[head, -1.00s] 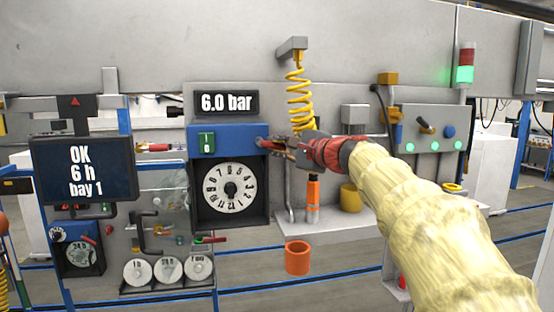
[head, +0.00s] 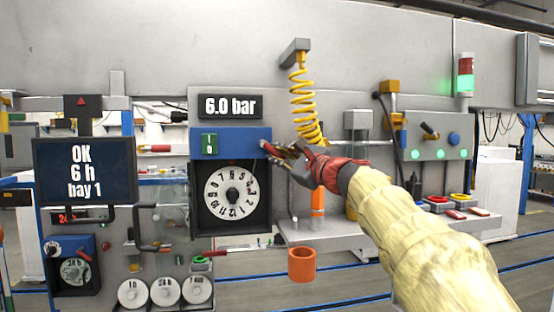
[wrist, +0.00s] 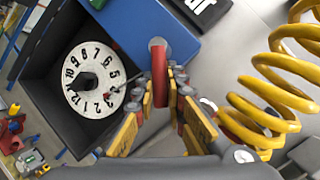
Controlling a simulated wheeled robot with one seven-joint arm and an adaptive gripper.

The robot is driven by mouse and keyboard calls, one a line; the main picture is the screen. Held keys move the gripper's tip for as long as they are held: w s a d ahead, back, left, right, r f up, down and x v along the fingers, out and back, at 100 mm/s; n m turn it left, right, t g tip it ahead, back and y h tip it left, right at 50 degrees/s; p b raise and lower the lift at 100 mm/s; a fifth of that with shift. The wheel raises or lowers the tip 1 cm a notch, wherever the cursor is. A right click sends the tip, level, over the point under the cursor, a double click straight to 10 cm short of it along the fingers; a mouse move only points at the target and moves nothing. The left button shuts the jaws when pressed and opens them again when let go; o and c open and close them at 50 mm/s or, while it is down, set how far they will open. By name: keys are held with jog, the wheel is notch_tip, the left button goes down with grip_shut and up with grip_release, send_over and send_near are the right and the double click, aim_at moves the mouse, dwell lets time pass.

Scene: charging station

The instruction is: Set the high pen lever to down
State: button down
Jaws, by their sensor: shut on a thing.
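The high pen lever (head: 264,145) is a short red handle on the right end of the blue header (head: 228,142) of the large dial recorder. In the wrist view the red lever (wrist: 160,68) comes out from a round grey pivot on the blue panel. My gripper (head: 277,150) is at the lever from the right. In the wrist view my gripper (wrist: 160,102) has its yellow-padded fingers on either side of the lever's outer end, shut on it. The fingers partly hide that end. In the head view the lever's exact tilt is hard to tell.
A coiled yellow hose (head: 303,105) hangs just right of my gripper. An orange cup (head: 302,264) is below. The recorder's dial (head: 232,192) is left of the gripper. A smaller recorder (head: 72,265) with its own red lever is at lower left.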

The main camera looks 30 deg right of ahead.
jog(key=shift+f, duration=0.2)
jog(key=c, duration=1.8)
grip_release()
jog(key=shift+r, duration=0.15)
jog(key=s+d+f, duration=0.1)
jog(key=s, duration=1)
jog(key=shift+s+d+f, duration=0.2)
jog(key=shift+s+d, duration=0.15)
jog(key=shift+s, duration=0.05)
